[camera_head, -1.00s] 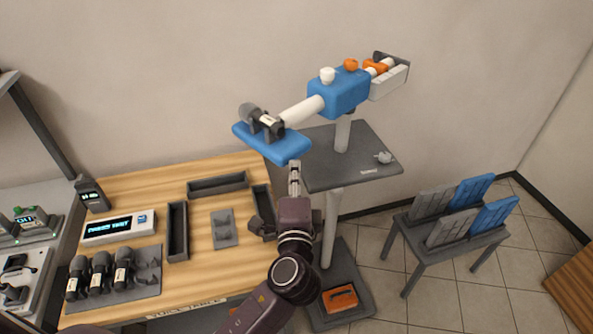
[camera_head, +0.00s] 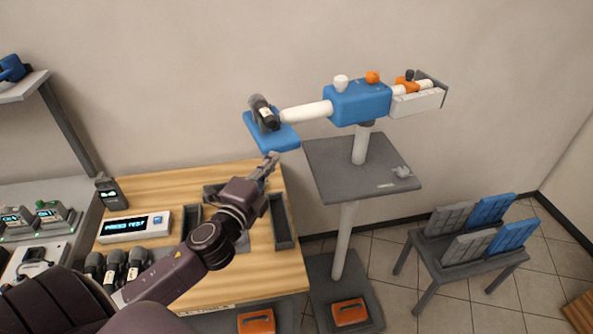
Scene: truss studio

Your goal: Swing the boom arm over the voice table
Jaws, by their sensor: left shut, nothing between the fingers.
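The boom arm has a blue block (camera_head: 359,102), a white tube (camera_head: 306,111) and a blue end plate (camera_head: 272,137) that carries a dark microphone (camera_head: 264,112). It sits on a post above a grey stand (camera_head: 343,226). The blue end plate hangs beyond the stand's left side, above the back right part of the wooden voice table (camera_head: 275,261). My left gripper (camera_head: 270,163) is shut and empty, just below the blue end plate; I cannot tell whether they touch. My right gripper does not show.
Grey trays (camera_head: 281,222), a display box reading "PRESS TEST" (camera_head: 134,227) and several microphones (camera_head: 115,266) stand on the table, partly behind my arm. A grey bench (camera_head: 466,255) with blue and grey panels stands at the right. Tiled floor lies between.

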